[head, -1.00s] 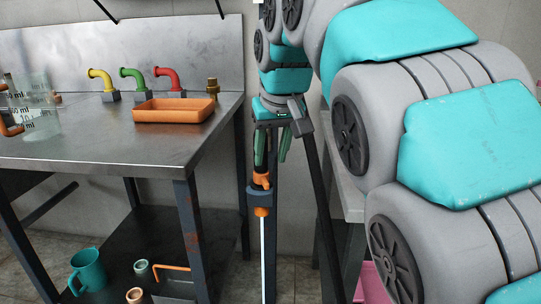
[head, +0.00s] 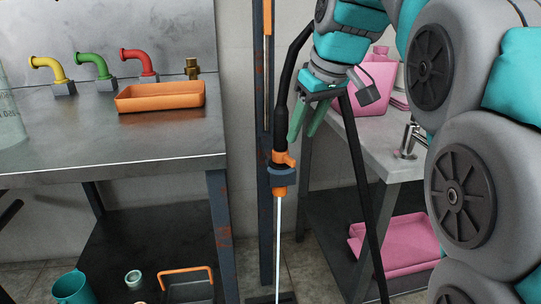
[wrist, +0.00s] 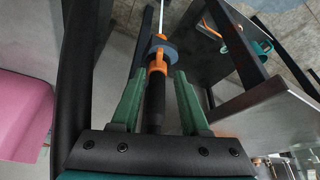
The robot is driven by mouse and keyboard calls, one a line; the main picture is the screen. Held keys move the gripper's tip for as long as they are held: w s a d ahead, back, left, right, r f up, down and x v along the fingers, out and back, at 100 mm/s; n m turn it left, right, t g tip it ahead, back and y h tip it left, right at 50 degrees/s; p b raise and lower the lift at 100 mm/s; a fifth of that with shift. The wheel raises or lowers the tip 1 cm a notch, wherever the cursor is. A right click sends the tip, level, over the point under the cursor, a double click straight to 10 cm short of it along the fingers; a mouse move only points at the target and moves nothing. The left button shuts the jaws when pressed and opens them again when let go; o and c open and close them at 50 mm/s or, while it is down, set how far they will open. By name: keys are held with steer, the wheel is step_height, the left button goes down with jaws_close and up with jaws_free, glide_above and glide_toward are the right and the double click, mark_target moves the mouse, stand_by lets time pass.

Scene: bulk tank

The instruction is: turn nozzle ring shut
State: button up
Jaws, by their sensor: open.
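The nozzle hangs upright at the end of a black hose handle (head: 281,115). It has an orange body with a side lug (head: 284,158), a dark blue-grey ring (head: 281,177) around it and an orange tip (head: 280,191). A thin white stream (head: 279,245) runs straight down from the tip. My gripper (head: 303,130) is open, with its green fingers pointing down, right of the handle and above the ring. In the wrist view the black handle (wrist: 154,105) appears between the spread fingers, with the ring (wrist: 167,50) beyond the fingertips; I cannot tell how far apart in depth.
A steel table (head: 60,145) stands left with an orange tray (head: 165,97) and yellow, green and red pipe elbows. A dark post (head: 265,220) rises behind the nozzle. A grey sink bench (head: 385,140) with pink containers (head: 372,85) is right. A teal jug (head: 72,288) sits low left.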

mark_target(292, 159)
steer(key=shift+x, duration=3.9)
steer(key=shift+d, duration=0.15)
steer(key=shift+c, duration=0.2)
jaws_close()
